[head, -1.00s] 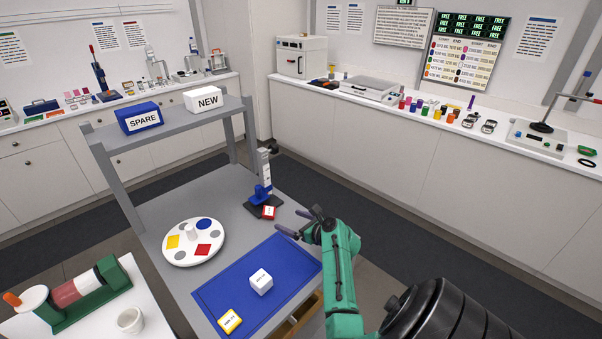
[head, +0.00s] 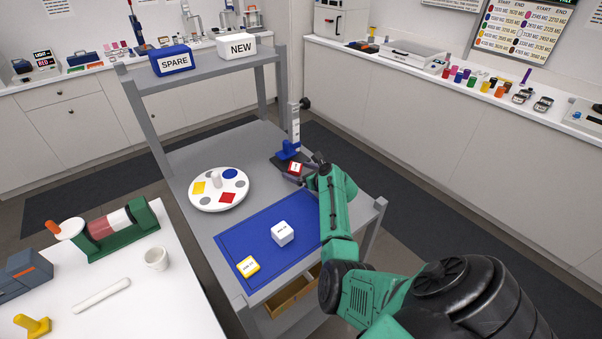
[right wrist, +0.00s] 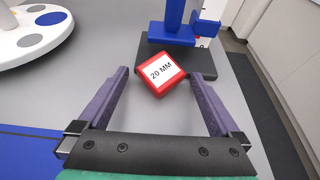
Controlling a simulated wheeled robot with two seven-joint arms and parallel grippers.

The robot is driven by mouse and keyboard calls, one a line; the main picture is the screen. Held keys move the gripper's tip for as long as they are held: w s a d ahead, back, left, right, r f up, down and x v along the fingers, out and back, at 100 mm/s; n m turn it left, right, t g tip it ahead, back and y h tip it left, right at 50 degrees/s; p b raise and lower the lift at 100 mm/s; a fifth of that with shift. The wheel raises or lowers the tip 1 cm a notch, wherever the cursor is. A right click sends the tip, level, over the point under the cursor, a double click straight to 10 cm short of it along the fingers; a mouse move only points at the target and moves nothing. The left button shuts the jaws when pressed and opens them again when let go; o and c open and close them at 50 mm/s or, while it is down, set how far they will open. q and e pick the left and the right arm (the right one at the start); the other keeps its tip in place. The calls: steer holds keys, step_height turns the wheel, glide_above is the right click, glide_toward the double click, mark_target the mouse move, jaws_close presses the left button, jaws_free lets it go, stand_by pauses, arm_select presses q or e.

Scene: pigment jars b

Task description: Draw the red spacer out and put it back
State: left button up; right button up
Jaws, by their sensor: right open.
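The red spacer (head: 296,168) is a small red block with a white top label, at the foot of a gauge with a blue slide (head: 288,150). In the right wrist view the spacer (right wrist: 161,72) reads "20 MM", sits turned at an angle and overlaps the front edge of the gauge's black base (right wrist: 205,62). Whether it rests on that base is unclear. My right gripper (right wrist: 160,76) is open, its purple fingers on either side of the spacer with gaps at both sides. My left gripper is out of view.
A white round tray (head: 207,204) with coloured patches stands left of the gauge. A blue mat (head: 240,238) in front bears a white cube (head: 282,233) and a yellow block (head: 247,267). A shelf with SPARE (head: 172,61) and NEW (head: 238,46) boxes stands behind.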

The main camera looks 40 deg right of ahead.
mark_target(300, 175)
steer(key=c, duration=1.2)
steer(key=shift+s+p, duration=1.6)
steer(key=shift+s, duration=0.25)
steer(key=r+p, duration=0.2)
steer(key=shift+s+r+p, duration=0.2)
steer(key=shift+s+p, duration=0.1)
steer(key=shift+s, duration=0.05)
steer(key=shift+s+r, duration=0.15)
steer(key=shift+r, duration=0.1)
steer(key=shift+s+r, duration=0.25)
steer(key=shift+r, duration=0.3)
steer(key=shift+s+r, duration=0.2)
steer(key=shift+r, duration=0.3)
